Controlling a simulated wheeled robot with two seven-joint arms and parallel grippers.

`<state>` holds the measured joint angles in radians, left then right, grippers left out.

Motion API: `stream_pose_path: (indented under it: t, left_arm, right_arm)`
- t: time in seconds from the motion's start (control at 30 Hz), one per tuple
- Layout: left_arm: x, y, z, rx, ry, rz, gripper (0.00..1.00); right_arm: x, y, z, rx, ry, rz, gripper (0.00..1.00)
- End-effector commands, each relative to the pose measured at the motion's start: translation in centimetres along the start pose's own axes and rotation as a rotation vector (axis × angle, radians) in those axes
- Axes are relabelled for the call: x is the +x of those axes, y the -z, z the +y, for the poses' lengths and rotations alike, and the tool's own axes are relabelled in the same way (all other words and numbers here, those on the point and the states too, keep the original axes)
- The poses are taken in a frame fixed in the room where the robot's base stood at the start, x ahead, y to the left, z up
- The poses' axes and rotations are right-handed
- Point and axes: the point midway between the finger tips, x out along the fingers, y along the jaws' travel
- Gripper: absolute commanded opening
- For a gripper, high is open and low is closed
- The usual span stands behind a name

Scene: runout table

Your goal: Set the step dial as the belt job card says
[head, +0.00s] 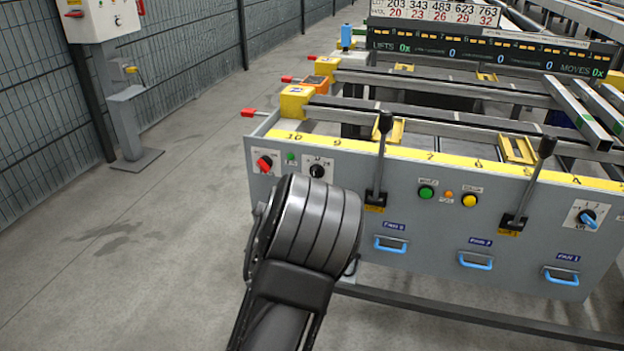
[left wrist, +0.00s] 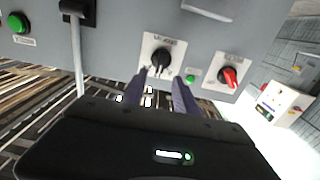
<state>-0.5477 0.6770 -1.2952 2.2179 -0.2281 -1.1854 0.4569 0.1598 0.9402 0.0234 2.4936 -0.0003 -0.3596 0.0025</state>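A black-knobbed dial (head: 317,171) on a white plate sits on the grey front panel, right of a green button. In the left wrist view the black dial (left wrist: 161,58) is in front of my left gripper (left wrist: 160,77). The two fingers are apart, one toward each side of the knob, with a gap between them; I cannot tell if they touch it. The dial's lettering is too small to read. A red-knobbed dial (head: 264,163) and a blue-knobbed dial (head: 588,218) are also on the panel. My left wrist hides the fingers in the head view. My right gripper is not in view.
Two black-handled levers, one here (head: 379,155) and one here (head: 530,180), stick out of the panel. Blue drawer-like handles (head: 391,245) sit low. A number board (head: 435,12) and display (head: 490,48) stand behind.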

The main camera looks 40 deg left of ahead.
Motion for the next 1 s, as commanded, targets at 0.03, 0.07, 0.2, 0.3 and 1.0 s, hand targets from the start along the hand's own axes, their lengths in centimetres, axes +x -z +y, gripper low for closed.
stream_pose_path:
  t: [0.03, 0.07, 0.2, 0.3, 1.0]
  left_arm:
    - [0.8, -0.2, 0.1, 0.005, -0.002, 0.0, 0.35]
    - [1.3, -0.2, 0.1, 0.005, -0.002, 0.0, 0.35]
    - [3.5, -0.3, 0.0, 0.005, -0.001, -0.001, 0.35]
    - [4.7, -0.2, 0.0, 0.004, 0.0, 0.0, 0.35]
    - [5.5, -0.1, 0.0, 0.0, 0.001, -0.001, 0.1]
  right_arm:
    - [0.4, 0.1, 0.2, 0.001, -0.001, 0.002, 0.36]
    - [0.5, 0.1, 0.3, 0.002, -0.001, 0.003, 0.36]
    - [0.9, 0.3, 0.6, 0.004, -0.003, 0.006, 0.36]
    - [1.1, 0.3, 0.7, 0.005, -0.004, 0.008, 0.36]
    - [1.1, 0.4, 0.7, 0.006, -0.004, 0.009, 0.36]
